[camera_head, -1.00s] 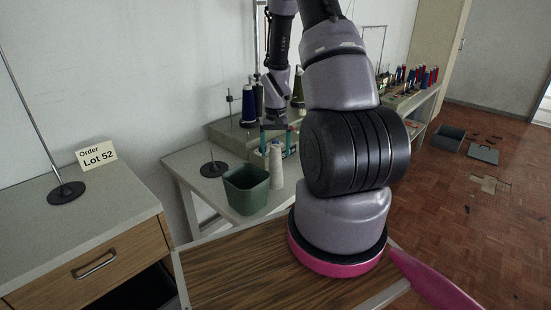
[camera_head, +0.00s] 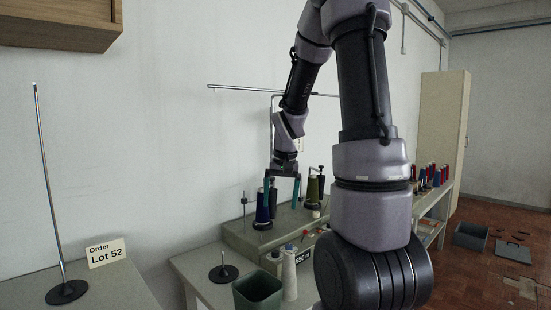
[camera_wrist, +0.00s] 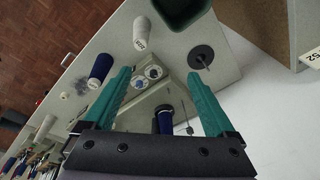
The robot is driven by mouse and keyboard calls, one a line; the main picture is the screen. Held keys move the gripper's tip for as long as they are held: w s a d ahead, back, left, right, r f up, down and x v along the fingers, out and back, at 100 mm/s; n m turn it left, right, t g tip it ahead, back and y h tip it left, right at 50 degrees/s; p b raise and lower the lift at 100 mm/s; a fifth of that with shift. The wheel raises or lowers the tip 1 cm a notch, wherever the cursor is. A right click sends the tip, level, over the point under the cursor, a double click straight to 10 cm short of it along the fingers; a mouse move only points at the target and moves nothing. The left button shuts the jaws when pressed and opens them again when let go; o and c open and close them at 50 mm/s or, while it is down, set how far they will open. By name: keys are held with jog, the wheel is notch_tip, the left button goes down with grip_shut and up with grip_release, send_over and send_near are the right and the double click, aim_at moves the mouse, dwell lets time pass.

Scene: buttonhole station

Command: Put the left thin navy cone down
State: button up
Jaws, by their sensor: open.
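My gripper (camera_head: 282,190) is open, its two teal fingers pointing down in the head view, with nothing held between them. A navy cone (camera_head: 262,214) stands upright on the grey-green machine, below and just left of the left finger; a second dark cone shows close behind it, partly covered. In the wrist view my gripper (camera_wrist: 162,98) shows its fingers wide apart. A navy cone (camera_wrist: 164,121) lies in line with the gap, partly hidden by the gripper body. Another navy cone (camera_wrist: 101,67) is outside the left finger, apart from it.
A thin rod on a round black base (camera_head: 223,273) stands on the table. Several coloured cones (camera_head: 432,176) are farther right.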

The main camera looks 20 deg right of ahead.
jog(key=s+a+r+t+y, duration=0.1)
jog(key=s+a+r, duration=0.3)
jog(key=s+r, duration=0.4)
jog(key=s+a+r+t, duration=0.4)
jog(key=s+a+r, duration=0.1)
jog(key=s+r, duration=0.4)
jog(key=shift+s+a+n+y, duration=0.15)
jog(key=shift+a+n+y, duration=0.05)
jog(key=shift+n+y, duration=0.2)
jog(key=shift+d, duration=0.1)
